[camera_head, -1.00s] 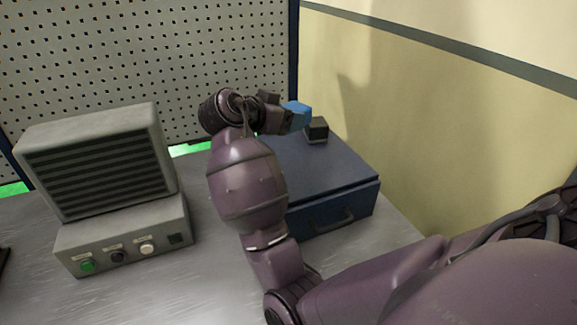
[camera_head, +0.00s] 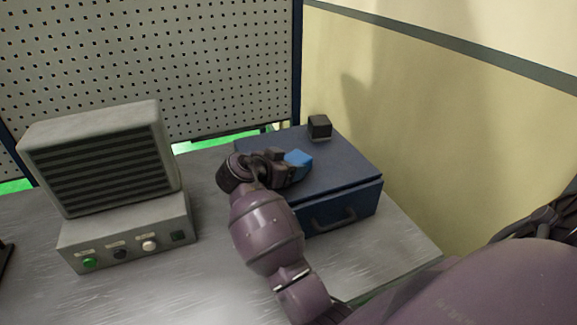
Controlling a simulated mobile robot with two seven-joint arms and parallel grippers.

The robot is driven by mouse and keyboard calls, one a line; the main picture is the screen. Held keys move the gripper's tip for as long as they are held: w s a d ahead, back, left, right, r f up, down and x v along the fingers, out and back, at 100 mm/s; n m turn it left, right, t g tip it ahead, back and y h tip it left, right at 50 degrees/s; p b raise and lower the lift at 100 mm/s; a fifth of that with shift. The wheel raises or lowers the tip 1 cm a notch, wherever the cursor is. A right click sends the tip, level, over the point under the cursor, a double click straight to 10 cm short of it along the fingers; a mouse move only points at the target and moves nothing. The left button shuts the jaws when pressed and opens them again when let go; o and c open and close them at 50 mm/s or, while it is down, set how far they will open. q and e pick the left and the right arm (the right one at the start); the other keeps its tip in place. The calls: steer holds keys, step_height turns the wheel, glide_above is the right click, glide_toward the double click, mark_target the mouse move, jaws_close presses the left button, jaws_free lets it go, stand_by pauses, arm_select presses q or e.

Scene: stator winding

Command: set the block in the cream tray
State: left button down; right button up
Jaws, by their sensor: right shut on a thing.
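My right gripper (camera_head: 284,163) is over the top of the blue cabinet, shut on a blue block (camera_head: 298,158). The block sticks out to the right of the dark fingers, and part of it is hidden by them. I cannot tell whether the block touches the cabinet top or is held just above it. The cream tray is not in view. My left gripper is not in view.
A blue cabinet (camera_head: 350,180) with a front handle stands on the grey metal table (camera_head: 215,270), close to the yellow wall. A small black cube (camera_head: 319,126) sits on its back edge. A grey louvred unit with buttons (camera_head: 125,230) stands at left. A pegboard is behind.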

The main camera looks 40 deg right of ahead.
steer(key=shift+f, duration=0.25)
steer(key=o, duration=1)
steer(key=shift+r, duration=0.1)
steer(key=shift+r, duration=0.15)
steer(key=shift+a, duration=0.1)
